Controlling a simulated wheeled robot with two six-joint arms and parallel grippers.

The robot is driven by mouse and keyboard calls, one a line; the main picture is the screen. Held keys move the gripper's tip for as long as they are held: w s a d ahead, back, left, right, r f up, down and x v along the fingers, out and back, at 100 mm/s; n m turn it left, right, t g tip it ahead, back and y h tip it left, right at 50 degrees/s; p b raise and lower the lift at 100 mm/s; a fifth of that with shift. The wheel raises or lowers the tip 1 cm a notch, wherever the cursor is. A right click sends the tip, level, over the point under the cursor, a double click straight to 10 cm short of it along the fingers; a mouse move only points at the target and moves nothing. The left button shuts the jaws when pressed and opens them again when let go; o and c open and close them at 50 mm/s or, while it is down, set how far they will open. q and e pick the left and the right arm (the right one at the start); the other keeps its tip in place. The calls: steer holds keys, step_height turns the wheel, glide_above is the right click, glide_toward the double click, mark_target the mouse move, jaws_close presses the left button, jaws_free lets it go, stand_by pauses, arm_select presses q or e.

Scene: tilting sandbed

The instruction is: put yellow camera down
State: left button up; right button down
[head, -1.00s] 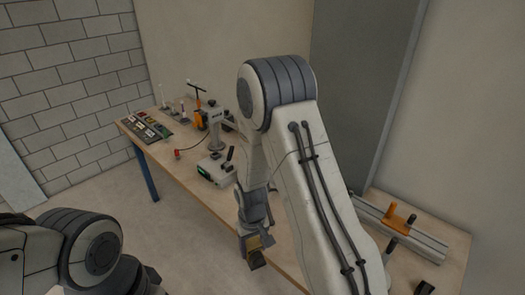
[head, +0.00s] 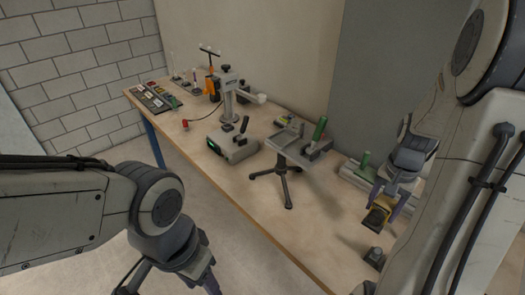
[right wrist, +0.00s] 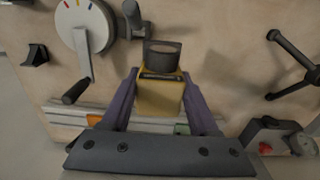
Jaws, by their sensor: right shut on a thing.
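My right gripper (head: 380,207) is shut on the yellow camera (head: 376,219), over the right part of the wooden table. In the right wrist view the camera (right wrist: 160,97) sits between the two purple fingers of the gripper (right wrist: 161,103), its dark round lens end pointing away from the palm. Table shows around it; I cannot tell the exact gap beneath. My left gripper (head: 172,284) is at the bottom of the head view, away from the table, its fingertips cut off by the picture edge.
The grey sandbed tray (head: 290,150) with a green handle stands on a dark-legged stand left of the camera. A small black block (head: 374,257) lies just in front. A grey instrument box (head: 232,147) is farther left. The front middle of the wooden table (head: 300,225) is bare.

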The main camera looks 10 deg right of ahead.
steer(key=shift+s+d+r, duration=0.1)
steer(key=shift+s+d, duration=0.1)
steer(key=shift+s, duration=0.05)
steer(key=w+a+f, duration=0.2)
steer(key=a, duration=0.1)
steer(key=w+a+f, duration=0.2)
steer(key=a, duration=0.1)
steer(key=w+a+f, duration=0.1)
steer(key=a+f, duration=0.2)
steer(key=a, duration=0.1)
steer(key=shift+w+p, duration=0.35)
steer(key=shift+w, duration=0.05)
steer(key=shift+f, duration=2)
steer(key=shift+f, duration=0.1)
steer(key=shift+c, duration=0.7)
jaws_free()
step_height(320, 180, up, 12)
